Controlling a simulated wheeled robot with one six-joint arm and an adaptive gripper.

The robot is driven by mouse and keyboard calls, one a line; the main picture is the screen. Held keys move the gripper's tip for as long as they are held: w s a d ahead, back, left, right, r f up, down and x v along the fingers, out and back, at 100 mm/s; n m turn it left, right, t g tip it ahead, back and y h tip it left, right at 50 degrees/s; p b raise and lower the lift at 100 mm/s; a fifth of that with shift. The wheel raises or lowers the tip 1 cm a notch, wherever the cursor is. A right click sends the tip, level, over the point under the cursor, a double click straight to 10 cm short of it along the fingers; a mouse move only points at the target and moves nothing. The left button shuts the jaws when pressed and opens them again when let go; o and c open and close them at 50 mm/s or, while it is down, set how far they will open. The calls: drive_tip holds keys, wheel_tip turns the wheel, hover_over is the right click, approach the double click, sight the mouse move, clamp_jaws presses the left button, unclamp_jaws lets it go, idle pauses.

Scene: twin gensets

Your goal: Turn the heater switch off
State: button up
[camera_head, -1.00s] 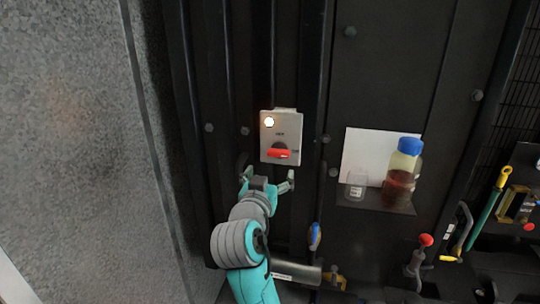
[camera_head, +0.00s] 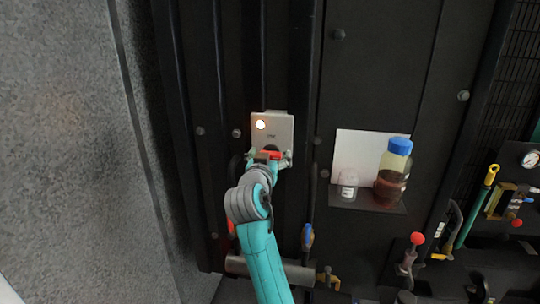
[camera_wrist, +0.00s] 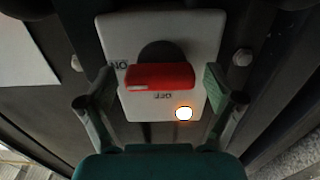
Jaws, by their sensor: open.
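The heater switch is a red handle (camera_wrist: 160,76) on a dark round hub, set on a pale plate (camera_head: 272,126) fixed to the dark panel. In the wrist view the handle lies crosswise, and OFF and ON labels show on the plate (camera_wrist: 185,30). A lamp (camera_head: 260,124) on the plate is lit; it also shows in the wrist view (camera_wrist: 184,114). My gripper (camera_head: 270,158) is open at the switch. In the wrist view its fingers (camera_wrist: 158,88) stand on either side of the red handle, with gaps visible. Contact cannot be told.
To the right, a small shelf (camera_head: 345,198) holds a clear jar (camera_head: 348,184) and a blue-capped bottle (camera_head: 394,172) of dark liquid. A blue-handled valve (camera_head: 307,237) and a pipe (camera_head: 300,272) are below. A red-knobbed lever (camera_head: 416,240) stands farther right.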

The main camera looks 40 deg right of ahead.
drive_tip(key=c, duration=1.2)
drive_tip(key=shift+o, duration=0.2)
drive_tip(key=shift+n, duration=0.3)
drive_tip(key=n, duration=0.4)
drive_tip(key=shift+w, duration=0.1)
drive_tip(key=n, duration=0.4)
drive_tip(key=shift+a, duration=0.1)
drive_tip(key=n, duration=0.5)
drive_tip(key=shift+w, duration=0.15)
drive_tip(key=n, duration=0.4)
drive_tip(key=shift+a+f, duration=0.1)
drive_tip(key=shift+f, duration=0.05)
drive_tip(key=shift+n, duration=0.3)
